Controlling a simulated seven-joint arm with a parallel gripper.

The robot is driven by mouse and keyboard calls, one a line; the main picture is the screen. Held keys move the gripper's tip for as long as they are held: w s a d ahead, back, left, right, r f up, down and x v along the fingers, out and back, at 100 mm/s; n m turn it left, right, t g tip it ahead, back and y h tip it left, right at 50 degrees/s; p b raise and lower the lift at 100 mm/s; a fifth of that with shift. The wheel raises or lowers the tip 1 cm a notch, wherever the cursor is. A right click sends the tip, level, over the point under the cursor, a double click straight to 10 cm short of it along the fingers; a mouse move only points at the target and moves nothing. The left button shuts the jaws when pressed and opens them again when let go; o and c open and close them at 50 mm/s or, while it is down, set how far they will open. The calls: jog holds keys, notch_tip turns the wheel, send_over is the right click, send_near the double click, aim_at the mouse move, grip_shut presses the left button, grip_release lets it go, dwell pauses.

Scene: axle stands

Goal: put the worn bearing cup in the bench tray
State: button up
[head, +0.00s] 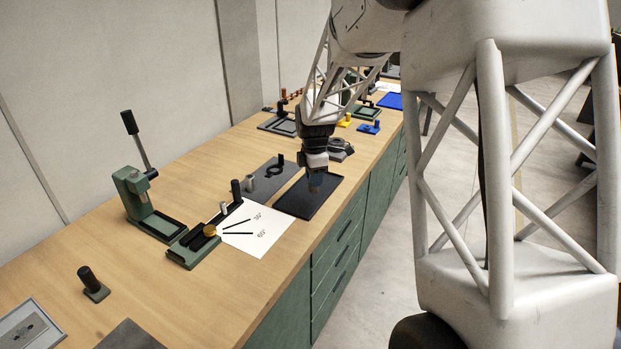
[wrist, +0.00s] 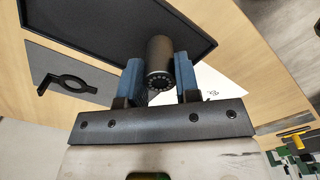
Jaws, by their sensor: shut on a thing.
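My gripper (head: 316,180) is low over the black bench tray (head: 297,204), at the tray's upper middle part in the head view. In the wrist view its two blue fingers (wrist: 160,80) are shut on the bearing cup (wrist: 159,55), a dark grey cylinder with a ring of small rollers at its near end. The tray (wrist: 105,28) lies behind the cup in this view. I cannot tell whether the cup touches the tray floor. In the head view the fingers largely hide the cup.
A grey mat (head: 262,178) with a black ring holder (wrist: 72,83) lies beside the tray. A white angle sheet (head: 262,232), a green fixture with a brass piece (head: 194,245) and a green lever press (head: 140,200) stand nearer. A dark grey part (head: 340,148) sits beyond the tray.

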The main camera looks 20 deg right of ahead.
jog(key=shift+w+d+f, duration=0.1)
jog(key=shift+w+d, duration=0.05)
jog(key=shift+w, duration=1.2)
jog(key=shift+w+d+f, duration=0.1)
jog(key=shift+w, duration=1.2)
jog(key=shift+f, duration=1.75)
jog(key=shift+f, duration=0.15)
jog(key=o, duration=1)
notch_tip(320, 180, up, 12)
jog(key=shift+r, duration=0.15)
jog(key=shift+s, duration=0.15)
